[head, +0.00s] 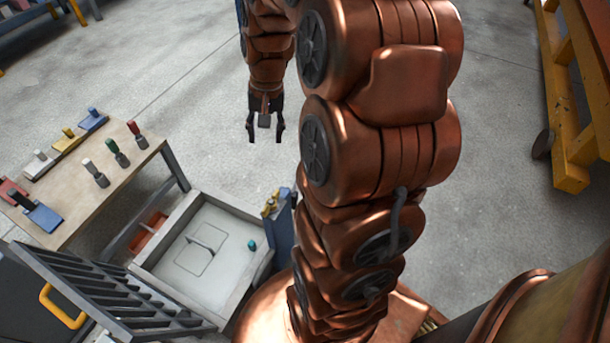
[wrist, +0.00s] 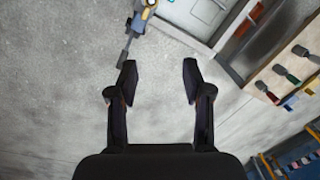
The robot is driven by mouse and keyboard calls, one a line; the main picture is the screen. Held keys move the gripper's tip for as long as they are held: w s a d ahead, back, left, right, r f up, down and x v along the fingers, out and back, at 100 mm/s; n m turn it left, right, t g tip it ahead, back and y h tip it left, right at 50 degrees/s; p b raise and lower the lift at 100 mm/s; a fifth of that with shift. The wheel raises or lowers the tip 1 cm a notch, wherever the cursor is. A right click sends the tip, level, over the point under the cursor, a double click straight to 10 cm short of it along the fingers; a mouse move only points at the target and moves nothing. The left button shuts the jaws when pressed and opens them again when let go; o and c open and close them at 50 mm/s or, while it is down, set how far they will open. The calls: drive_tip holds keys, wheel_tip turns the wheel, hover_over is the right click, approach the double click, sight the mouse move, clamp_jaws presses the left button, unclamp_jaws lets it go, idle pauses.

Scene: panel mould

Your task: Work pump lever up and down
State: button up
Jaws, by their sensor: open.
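The pump (head: 281,226) is a blue-grey box with yellow parts on top, at the right side of the grey mould in the head view. Its lever is hard to make out there. In the wrist view the pump (wrist: 139,22) is at the top, and its lever (wrist: 125,48) sticks out towards the left finger, ending in a dark grip. My gripper (head: 266,134) hangs over bare floor, beyond the pump in the head view. In the wrist view my gripper (wrist: 159,76) is open and empty, with the lever outside the gap between its fingers, ahead of the left fingertip.
The mould (head: 222,238) has a pale inside and a barred lid (head: 110,290) swung open at the left. A wooden table (head: 125,178) with several coloured-handled tools stands at the left. A yellow frame (head: 562,110) stands far right. The concrete floor around the gripper is clear.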

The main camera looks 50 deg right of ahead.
drive_tip(key=w+d+f+m+t+b, duration=0.15)
drive_tip(key=d+f+m+b, duration=0.35)
drive_tip(key=d+f+b, duration=1.1)
drive_tip(key=shift+d+x, duration=0.35)
drive_tip(key=shift+x, duration=1.7)
drive_tip(key=shift+d+x, duration=0.35)
drive_tip(key=shift+x, duration=1.65)
drive_tip(key=shift+d+x, duration=0.35)
drive_tip(key=shift+x, duration=1.7)
drive_tip(key=shift+s+f, duration=0.1)
clamp_jaws()
